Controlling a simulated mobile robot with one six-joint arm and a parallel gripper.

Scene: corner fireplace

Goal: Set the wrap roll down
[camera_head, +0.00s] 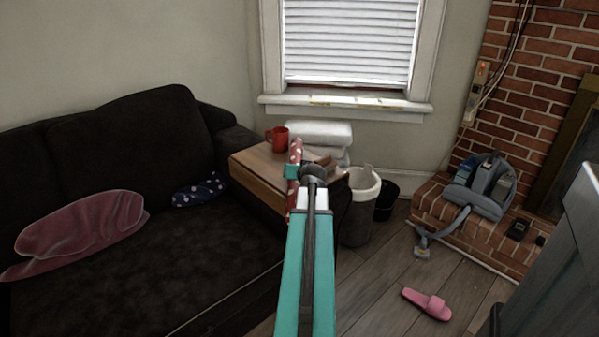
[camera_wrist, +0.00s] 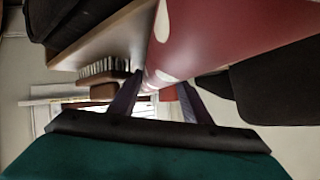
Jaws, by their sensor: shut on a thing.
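The wrap roll (camera_head: 296,152) is red with pale spots. In the head view it shows as a narrow upright strip, partly hidden behind my arm, in front of the small wooden side table (camera_head: 255,168). In the wrist view the roll (camera_wrist: 225,32) fills the upper right, close to the camera. My gripper (camera_head: 294,172) is shut on the roll; its dark fingers (camera_wrist: 158,85) reach it in the wrist view. A light wooden edge of the table (camera_wrist: 105,38) lies close beside the roll there. I cannot tell whether the roll touches the table.
A red mug (camera_head: 278,139), white folded towels (camera_head: 318,132) and a brown brush (camera_wrist: 104,70) are at the table. A lined bin (camera_head: 357,215) stands right of it, a dark sofa (camera_head: 130,150) left.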

